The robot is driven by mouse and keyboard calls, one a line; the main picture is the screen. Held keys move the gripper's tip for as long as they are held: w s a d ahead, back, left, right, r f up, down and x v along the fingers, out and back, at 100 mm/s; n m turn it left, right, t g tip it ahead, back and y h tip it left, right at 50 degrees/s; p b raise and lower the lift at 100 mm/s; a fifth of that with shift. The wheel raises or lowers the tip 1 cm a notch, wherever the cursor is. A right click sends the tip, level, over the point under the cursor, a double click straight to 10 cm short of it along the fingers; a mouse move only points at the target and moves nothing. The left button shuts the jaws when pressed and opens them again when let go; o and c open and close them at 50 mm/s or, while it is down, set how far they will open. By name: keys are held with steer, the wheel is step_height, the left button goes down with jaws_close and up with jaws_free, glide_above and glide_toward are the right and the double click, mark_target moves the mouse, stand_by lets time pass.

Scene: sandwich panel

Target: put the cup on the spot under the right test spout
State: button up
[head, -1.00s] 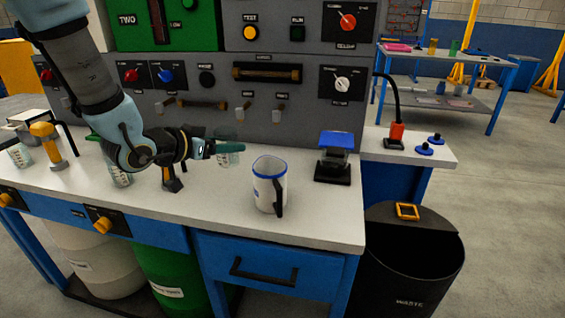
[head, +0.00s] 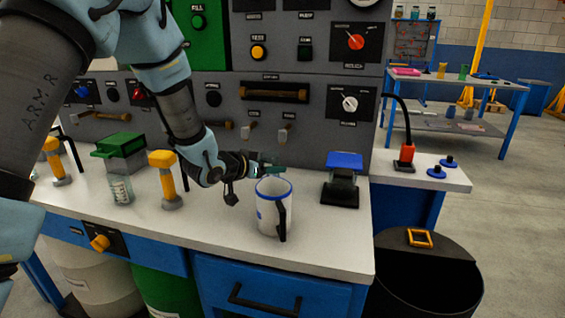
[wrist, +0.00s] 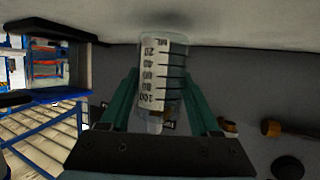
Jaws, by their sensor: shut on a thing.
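My gripper (head: 272,168) is in the head view, just behind the rim of a white pitcher with blue bands. Its green fingers are shut on a clear cup (wrist: 176,85) with a white measuring scale, seen between them in the wrist view. In the head view the held cup cannot be made out. Two yellow-headed upright fittings stand on the counter, a left one (head: 53,160) and a right one (head: 166,180); I cannot tell whether they are the test spouts. The spot under the right test spout cannot be made out.
The white pitcher (head: 270,212) stands close in front of my gripper. A black stand with a blue top (head: 343,165) is right of it. Another clear cup (head: 121,190) stands near a green-topped box (head: 120,150). The grey panel (head: 330,70) rises behind.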

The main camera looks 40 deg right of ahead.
steer(key=d, duration=0.2)
steer(key=shift+w+d, duration=0.25)
steer(key=shift+d, duration=0.05)
steer(key=x, duration=0.2)
steer(key=p+x, duration=0.1)
steer(key=shift+d+r, duration=0.2)
steer(key=shift+d, duration=0.05)
steer(key=shift+a+f, duration=0.1)
steer(key=shift+f, duration=0.3)
steer(key=shift+f, duration=0.1)
steer(key=shift+f, duration=0.15)
steer(key=o, duration=1.4)
steer(key=shift+c, duration=0.2)
